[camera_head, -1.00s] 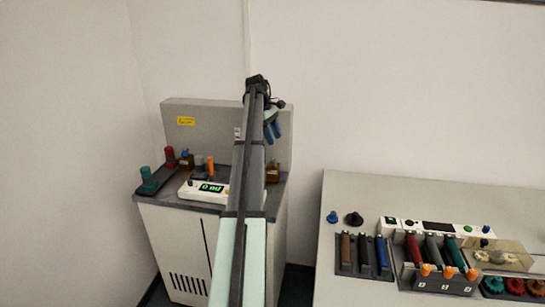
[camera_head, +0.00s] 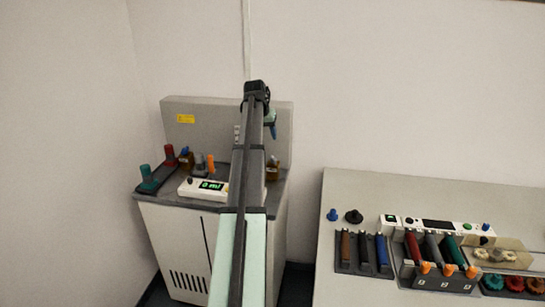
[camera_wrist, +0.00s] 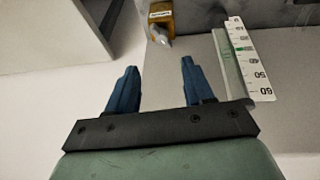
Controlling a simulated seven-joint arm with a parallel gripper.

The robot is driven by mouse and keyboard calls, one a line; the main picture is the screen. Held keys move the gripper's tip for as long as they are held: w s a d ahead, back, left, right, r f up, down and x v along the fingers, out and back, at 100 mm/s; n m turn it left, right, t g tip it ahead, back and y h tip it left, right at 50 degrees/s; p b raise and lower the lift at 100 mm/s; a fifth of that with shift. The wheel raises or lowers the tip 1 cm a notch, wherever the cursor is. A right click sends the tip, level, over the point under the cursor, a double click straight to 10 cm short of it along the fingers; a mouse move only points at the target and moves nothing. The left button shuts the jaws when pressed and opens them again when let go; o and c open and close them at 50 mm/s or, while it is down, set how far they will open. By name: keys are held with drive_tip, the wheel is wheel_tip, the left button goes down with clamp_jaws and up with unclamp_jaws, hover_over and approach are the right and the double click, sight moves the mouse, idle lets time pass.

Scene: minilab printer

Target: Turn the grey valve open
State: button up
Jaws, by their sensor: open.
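A grey upright knob (camera_head: 199,160), which looks like the grey valve, stands on the grey cabinet beside an orange one (camera_head: 211,164). My gripper (camera_wrist: 157,66) is open and empty, with two blue fingers apart in the wrist view. In the head view a blue finger (camera_head: 273,130) shows to the right of my arm, in front of the cabinet's back panel. My arm hides part of the cabinet top. The grey valve is not clearly seen in the wrist view.
An amber container (camera_wrist: 160,16) and a scale marked to 60 (camera_wrist: 248,60) lie ahead of the fingers. A display unit (camera_head: 205,188), a green knob (camera_head: 147,172) and a red one (camera_head: 170,152) are on the cabinet. A bench (camera_head: 350,195) with several handles stands right.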

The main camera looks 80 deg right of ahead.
sight(273, 157)
drive_tip(key=d+f+m, duration=0.1)
drive_tip(key=f, duration=0.3)
drive_tip(key=s+d+f+m, duration=0.1)
drive_tip(key=d+f, duration=0.1)
drive_tip(key=f, duration=0.2)
drive_tip(key=d+f+m, duration=0.1)
drive_tip(key=d+f, duration=0.1)
drive_tip(key=f, duration=0.2)
drive_tip(key=shift+s+d+f, duration=0.15)
drive_tip(key=shift+d+f, duration=0.1)
drive_tip(key=shift+f, duration=0.05)
clamp_jaws()
idle(0.5)
